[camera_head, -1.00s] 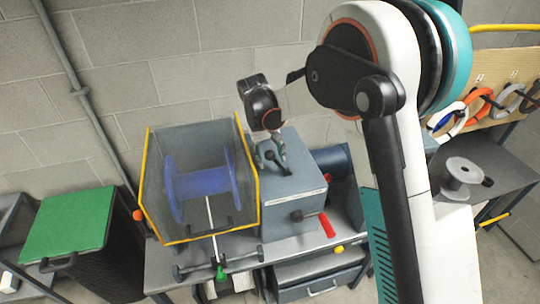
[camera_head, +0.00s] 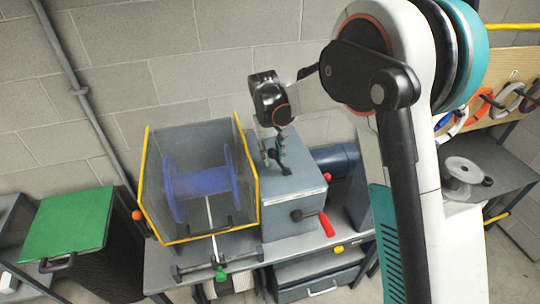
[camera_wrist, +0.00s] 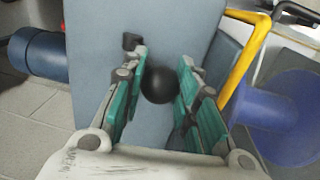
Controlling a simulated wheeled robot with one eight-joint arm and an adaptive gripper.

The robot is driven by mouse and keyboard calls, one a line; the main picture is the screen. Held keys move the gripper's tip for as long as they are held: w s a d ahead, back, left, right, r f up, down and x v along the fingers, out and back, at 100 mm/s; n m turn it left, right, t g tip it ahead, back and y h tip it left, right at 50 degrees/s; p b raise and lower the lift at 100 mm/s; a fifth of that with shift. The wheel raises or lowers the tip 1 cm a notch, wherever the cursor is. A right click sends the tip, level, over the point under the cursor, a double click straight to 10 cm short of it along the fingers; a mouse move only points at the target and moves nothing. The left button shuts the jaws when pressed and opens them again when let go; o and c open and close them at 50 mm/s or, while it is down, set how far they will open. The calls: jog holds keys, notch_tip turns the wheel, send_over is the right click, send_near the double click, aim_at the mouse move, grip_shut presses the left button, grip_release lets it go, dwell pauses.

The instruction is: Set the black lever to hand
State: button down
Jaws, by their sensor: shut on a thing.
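The black lever's round knob (camera_wrist: 159,85) shows in the wrist view between the two green-padded fingers of my gripper (camera_wrist: 160,93). My gripper is shut on this knob. In the head view my gripper (camera_head: 274,149) is over the top of the grey machine box (camera_head: 284,196), with a dark part of the lever (camera_head: 284,167) just below the fingers. The fingers hide much of the lever there. I cannot read any marking for the hand position.
A yellow-edged guard (camera_head: 252,170) with a blue spool (camera_head: 198,182) stands left of the box. A green-knobbed rod (camera_head: 221,275) is in front.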

jog(key=shift+w+d+r+g+y+b, duration=0.15)
jog(key=shift+d+y+b, duration=0.1)
jog(key=shift+d+y, duration=0.35)
jog(key=shift+w+d+r+g+y+b, duration=0.15)
jog(key=shift+d+y+b, duration=0.1)
jog(key=shift+d+y, duration=0.3)
jog(key=shift+w+d+r+g+y+b, duration=0.15)
jog(key=shift+d+y+b, duration=0.15)
jog(key=shift+d+y, duration=0.2)
jog(key=shift+w+d+r+g+y+b, duration=0.1)
jog(key=shift+d+g+y+b, duration=0.1)
jog(key=shift+d+y+b, duration=0.25)
jog(key=shift+w+d+r+g+y+b, duration=0.1)
jog(key=shift+w+d+g+y+b, duration=0.1)
jog(key=shift+d+y, duration=0.35)
jog(key=c, duration=1.2)
grip_release()
jog(key=v, duration=1.2)
jog(key=shift+s+d, duration=0.15)
